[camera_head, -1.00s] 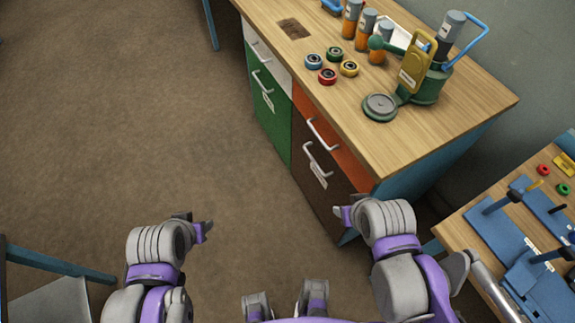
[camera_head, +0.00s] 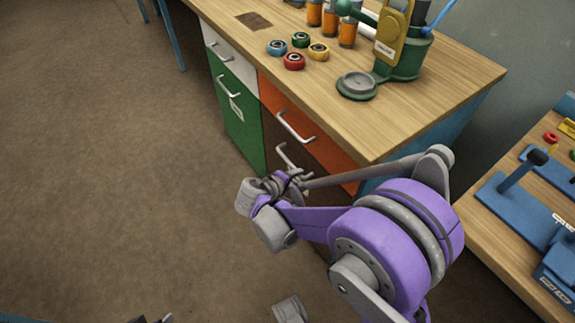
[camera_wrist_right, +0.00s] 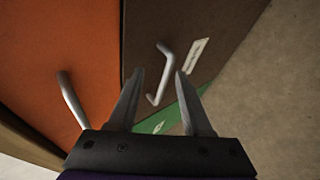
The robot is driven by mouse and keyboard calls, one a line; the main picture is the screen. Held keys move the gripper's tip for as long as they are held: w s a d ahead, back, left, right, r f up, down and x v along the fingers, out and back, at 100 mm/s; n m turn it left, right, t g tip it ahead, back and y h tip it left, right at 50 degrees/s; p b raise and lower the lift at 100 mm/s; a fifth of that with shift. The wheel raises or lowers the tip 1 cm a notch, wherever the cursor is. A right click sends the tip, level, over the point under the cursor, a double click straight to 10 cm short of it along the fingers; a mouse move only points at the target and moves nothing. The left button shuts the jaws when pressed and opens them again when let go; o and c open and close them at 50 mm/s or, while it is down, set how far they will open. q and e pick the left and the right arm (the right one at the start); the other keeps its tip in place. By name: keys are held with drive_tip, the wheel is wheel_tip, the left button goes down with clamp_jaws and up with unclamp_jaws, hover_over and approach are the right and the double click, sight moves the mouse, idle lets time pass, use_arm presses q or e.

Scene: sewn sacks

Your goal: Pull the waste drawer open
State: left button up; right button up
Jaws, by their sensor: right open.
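The brown drawer (camera_wrist_right: 215,35) is the lower right front of the wooden-topped cabinet, with a pale label and a grey bar handle (camera_head: 283,156). Which drawer is the waste drawer cannot be read from the labels. My right gripper (camera_head: 295,181) is in front of the brown drawer, by its handle. In the right wrist view its two fingers (camera_wrist_right: 160,78) are open, and the brown drawer's handle (camera_wrist_right: 167,68) shows between them; contact cannot be told. The drawer looks shut. A dark piece at the bottom edge may be my left gripper (camera_head: 152,319); its fingers are unclear.
Above is an orange drawer (camera_head: 330,152) with its own handle (camera_wrist_right: 70,98). Left are a white drawer (camera_head: 212,38) and a green drawer (camera_head: 235,122). Colored rings and a green press (camera_head: 400,62) stand on top. A side table (camera_head: 490,235) is at right; floor at left is clear.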

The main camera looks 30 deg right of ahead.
sight(289, 162)
drive_tip(key=w+a+f+n+t+h, duration=0.1)
drive_tip(key=w+a+f+t+h, duration=0.15)
drive_tip(key=f+h, duration=0.2)
drive_tip(key=w+a+f+n+t+h, duration=0.1)
drive_tip(key=w+a+f+t+h, duration=0.1)
drive_tip(key=w+f+h, duration=0.3)
drive_tip(key=shift+y, duration=0.35)
drive_tip(key=x, duration=0.7)
drive_tip(key=s+x, duration=0.1)
drive_tip(key=x, duration=0.2)
drive_tip(key=shift+w+d+f, duration=0.1)
drive_tip(key=shift+d+f, duration=0.25)
drive_tip(key=shift+d, duration=0.1)
clamp_jaws()
idle(0.4)
